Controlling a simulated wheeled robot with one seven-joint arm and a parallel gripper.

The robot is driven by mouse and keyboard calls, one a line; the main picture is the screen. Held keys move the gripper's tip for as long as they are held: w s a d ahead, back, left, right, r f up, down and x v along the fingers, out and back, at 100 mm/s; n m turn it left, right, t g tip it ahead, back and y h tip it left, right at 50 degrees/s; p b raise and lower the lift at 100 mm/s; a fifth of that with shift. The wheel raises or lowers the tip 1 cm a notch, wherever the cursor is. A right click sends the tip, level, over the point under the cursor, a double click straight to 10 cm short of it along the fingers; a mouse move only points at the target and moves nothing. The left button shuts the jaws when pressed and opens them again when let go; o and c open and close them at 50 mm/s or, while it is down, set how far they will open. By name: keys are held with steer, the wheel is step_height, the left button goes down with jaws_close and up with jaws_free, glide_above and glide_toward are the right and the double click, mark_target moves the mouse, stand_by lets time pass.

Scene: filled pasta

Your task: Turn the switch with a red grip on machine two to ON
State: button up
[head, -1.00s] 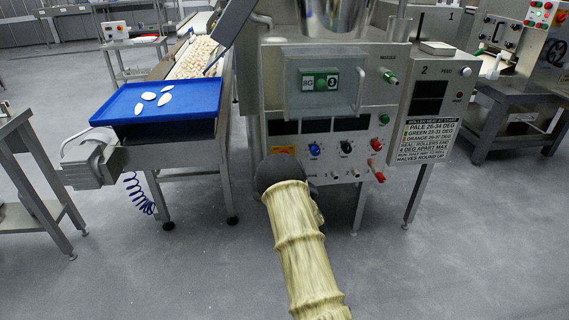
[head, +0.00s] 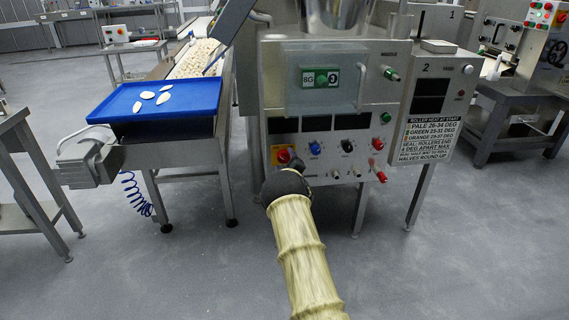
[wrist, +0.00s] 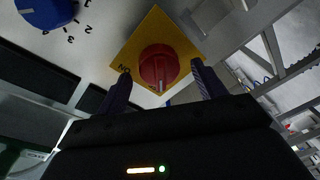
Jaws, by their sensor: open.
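Machine two (head: 350,160) has a steel front with a sign marked 2 on its right. At its lower left is a yellow plate (head: 276,161) with a red-grip switch (head: 283,155). The wrist view shows the red grip (wrist: 158,68) close up on the yellow plate (wrist: 184,42), with the word ON to its left. My gripper (wrist: 161,72) is open, with one finger on each side of the red grip; contact cannot be told. In the head view my dark gripper (head: 293,166) is just below the switch and its fingers are hard to make out.
A blue knob (head: 314,148) and a black knob (head: 347,146) sit right of the switch, with red and green fittings beyond. A clear-covered panel (head: 345,80) is above. A conveyor with a blue tray (head: 150,118) stands to the left. The floor in front is clear.

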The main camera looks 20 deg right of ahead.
steer(key=shift+w, duration=0.5)
steer(key=c, duration=1)
steer(key=shift+o, duration=0.2)
